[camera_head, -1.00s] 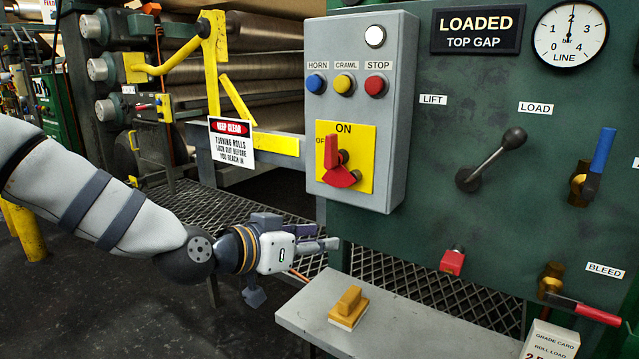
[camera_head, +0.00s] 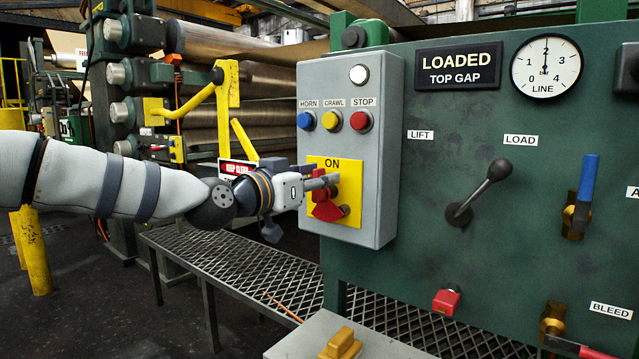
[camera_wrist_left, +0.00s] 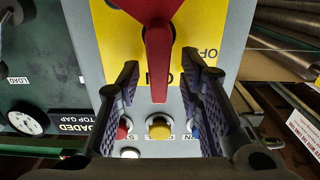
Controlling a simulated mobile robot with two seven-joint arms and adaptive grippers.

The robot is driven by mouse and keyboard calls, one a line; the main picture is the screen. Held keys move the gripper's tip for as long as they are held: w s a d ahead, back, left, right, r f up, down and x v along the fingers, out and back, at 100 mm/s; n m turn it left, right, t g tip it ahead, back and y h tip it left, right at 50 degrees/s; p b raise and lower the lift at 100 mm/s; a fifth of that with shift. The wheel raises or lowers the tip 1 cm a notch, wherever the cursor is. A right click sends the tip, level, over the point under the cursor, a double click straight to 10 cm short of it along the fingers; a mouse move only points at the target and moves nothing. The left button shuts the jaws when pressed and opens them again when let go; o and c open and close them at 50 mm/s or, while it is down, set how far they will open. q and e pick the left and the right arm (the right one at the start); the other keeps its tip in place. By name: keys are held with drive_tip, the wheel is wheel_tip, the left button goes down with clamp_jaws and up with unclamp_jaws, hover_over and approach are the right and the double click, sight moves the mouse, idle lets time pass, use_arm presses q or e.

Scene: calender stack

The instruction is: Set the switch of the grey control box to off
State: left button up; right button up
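The grey control box (camera_head: 385,150) stands on the green panel, with a yellow plate (camera_head: 350,172) marked ON low on its front. The red switch (camera_head: 328,211) is on that plate. In the left wrist view, which is upside down, its red handle (camera_wrist_left: 158,65) points at the ON label and covers part of it. OFF (camera_wrist_left: 199,52) shows to the right there. My left gripper (camera_head: 325,184) is at the switch and hides OFF in the head view. Its fingers (camera_wrist_left: 160,95) are open on either side of the handle, with gaps. My right gripper is not in view.
Horn, crawl and stop buttons (camera_head: 333,121) sit just above the plate. A black-knobbed lever (camera_head: 480,190) and a blue-handled valve (camera_head: 584,190) are to the right. A yellow bracket (camera_head: 225,105) and rolls are behind my left arm.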

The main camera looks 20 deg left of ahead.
use_arm(q)
drive_tip(key=shift+w+d, duration=0.1)
drive_tip(key=shift+w, duration=0.1)
clamp_jaws()
drive_tip(key=a+f+n+b, duration=0.1)
drive_tip(key=n, duration=0.5)
drive_tip(key=a+f+n+b, duration=0.1)
drive_tip(key=n, duration=0.4)
drive_tip(key=w+a+f+n+b, duration=0.1)
drive_tip(key=n, duration=0.5)
drive_tip(key=shift+f+n, duration=0.15)
drive_tip(key=shift+n, duration=0.15)
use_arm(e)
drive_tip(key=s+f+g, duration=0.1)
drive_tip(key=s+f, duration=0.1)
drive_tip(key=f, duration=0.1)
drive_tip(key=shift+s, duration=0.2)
use_arm(q)
drive_tip(key=shift+n, duration=0.3)
